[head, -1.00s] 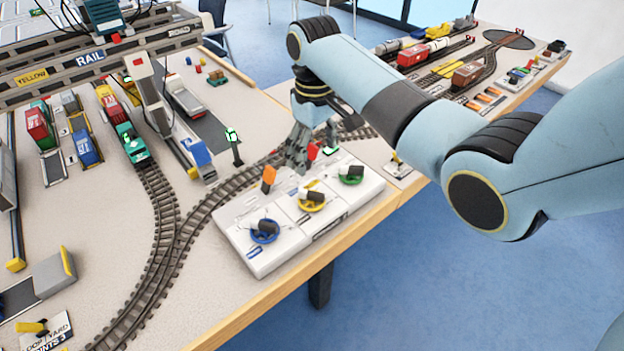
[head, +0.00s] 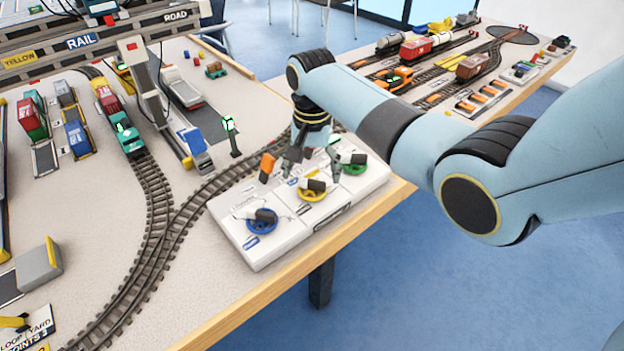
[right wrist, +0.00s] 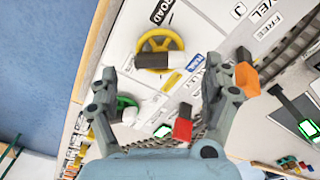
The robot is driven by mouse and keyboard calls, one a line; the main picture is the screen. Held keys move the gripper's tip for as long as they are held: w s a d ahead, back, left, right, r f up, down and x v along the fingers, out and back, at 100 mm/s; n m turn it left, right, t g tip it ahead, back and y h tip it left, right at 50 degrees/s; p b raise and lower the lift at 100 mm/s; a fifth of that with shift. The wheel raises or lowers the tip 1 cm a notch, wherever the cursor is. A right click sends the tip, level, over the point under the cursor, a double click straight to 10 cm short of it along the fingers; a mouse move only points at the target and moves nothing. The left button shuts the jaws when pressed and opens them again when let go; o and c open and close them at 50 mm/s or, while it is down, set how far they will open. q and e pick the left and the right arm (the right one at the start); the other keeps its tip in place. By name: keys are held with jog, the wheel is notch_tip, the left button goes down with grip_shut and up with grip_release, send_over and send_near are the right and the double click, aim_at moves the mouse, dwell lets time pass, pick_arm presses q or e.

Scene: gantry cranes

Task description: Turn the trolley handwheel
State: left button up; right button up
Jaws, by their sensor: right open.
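The control panel (head: 238,232) at the table's front edge carries three handwheels: blue (head: 261,221), yellow (head: 312,191) and green (head: 352,166). I cannot read which is the trolley handwheel. Each has a dark and white handle. My right gripper (head: 313,160) is open and empty over the panel, just behind the yellow wheel. In the right wrist view the open fingers (right wrist: 160,72) are spread, with the yellow wheel (right wrist: 158,68) beyond and between them; the green wheel (right wrist: 127,102) shows by the left finger. Contact cannot be judged. My left gripper is not in view.
An orange lever (head: 267,167) stands at the panel's back edge, close to my gripper; a red lever (right wrist: 182,130) shows in the right wrist view. Curved track (head: 160,215) and a green-lit signal (head: 230,128) lie left and behind. The gantry beam (head: 130,32) spans the upper left.

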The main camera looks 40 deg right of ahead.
aim_at(312, 187)
jog(key=shift+f, duration=1.45)
jog(key=c, duration=1.2)
